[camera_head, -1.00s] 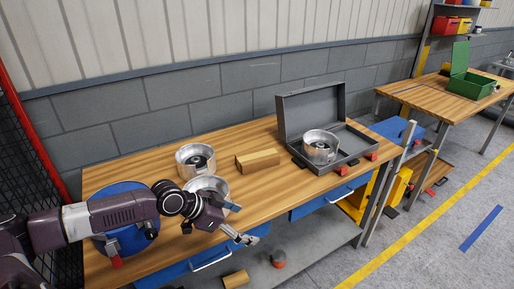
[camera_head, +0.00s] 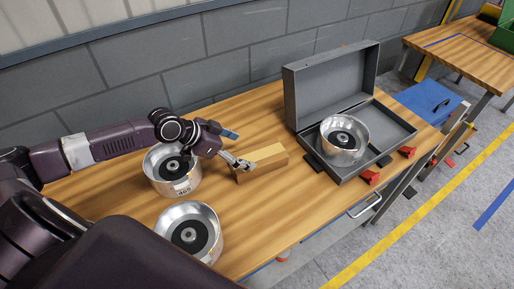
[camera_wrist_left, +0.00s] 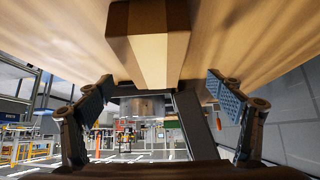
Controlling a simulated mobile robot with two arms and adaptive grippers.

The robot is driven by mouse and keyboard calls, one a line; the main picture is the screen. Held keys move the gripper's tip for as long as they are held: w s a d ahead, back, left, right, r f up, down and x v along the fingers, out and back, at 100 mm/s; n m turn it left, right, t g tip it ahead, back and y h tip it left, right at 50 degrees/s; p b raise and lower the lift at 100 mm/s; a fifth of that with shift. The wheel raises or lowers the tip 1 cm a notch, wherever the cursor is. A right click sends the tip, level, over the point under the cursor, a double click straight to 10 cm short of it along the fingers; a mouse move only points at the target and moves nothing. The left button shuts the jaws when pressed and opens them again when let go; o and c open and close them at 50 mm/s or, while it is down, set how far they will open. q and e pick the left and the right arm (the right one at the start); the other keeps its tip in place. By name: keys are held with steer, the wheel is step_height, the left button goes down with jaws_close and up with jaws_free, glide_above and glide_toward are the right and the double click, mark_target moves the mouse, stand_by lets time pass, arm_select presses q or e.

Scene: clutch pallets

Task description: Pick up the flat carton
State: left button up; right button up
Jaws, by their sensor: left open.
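The flat carton (camera_head: 262,165), a tan box with a lighter stripe, lies on the wooden workbench (camera_head: 262,210) between the metal housings and the open grey case. My left gripper (camera_head: 238,150) is open at the carton's left end, and one fingertip overlaps that end in the head view. In the left wrist view the carton (camera_wrist_left: 150,45) is at the top centre, between the lines of the two spread fingers (camera_wrist_left: 160,100). No finger visibly clamps it. My right gripper is not in view.
Two metal housings, one behind (camera_head: 172,172) and one in front (camera_head: 190,232), stand left of the carton. The open grey case (camera_head: 330,85) holds another housing (camera_head: 344,140). Red clamps (camera_head: 370,177) sit at the case's front. Bare wood lies in front of the carton.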

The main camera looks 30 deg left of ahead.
mark_target(255, 156)
arm_select(q)
steer(key=shift+x, duration=1)
steer(key=shift+w+d+f+p, duration=0.1)
steer(key=shift+d+f+p, duration=0.15)
steer(key=shift+d+p, duration=0.2)
steer(key=p+x, duration=0.1)
steer(key=x, duration=0.3)
steer(key=shift+d+p, duration=0.1)
steer(key=shift+p, duration=0.3)
steer(key=shift+f, duration=0.35)
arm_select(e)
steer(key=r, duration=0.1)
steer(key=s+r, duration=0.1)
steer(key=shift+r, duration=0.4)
arm_select(q)
steer(key=c, duration=1.2)
steer(key=shift+c, duration=1.1)
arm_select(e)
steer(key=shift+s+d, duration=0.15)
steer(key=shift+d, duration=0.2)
arm_select(q)
steer(key=shift+r, duration=0.1)
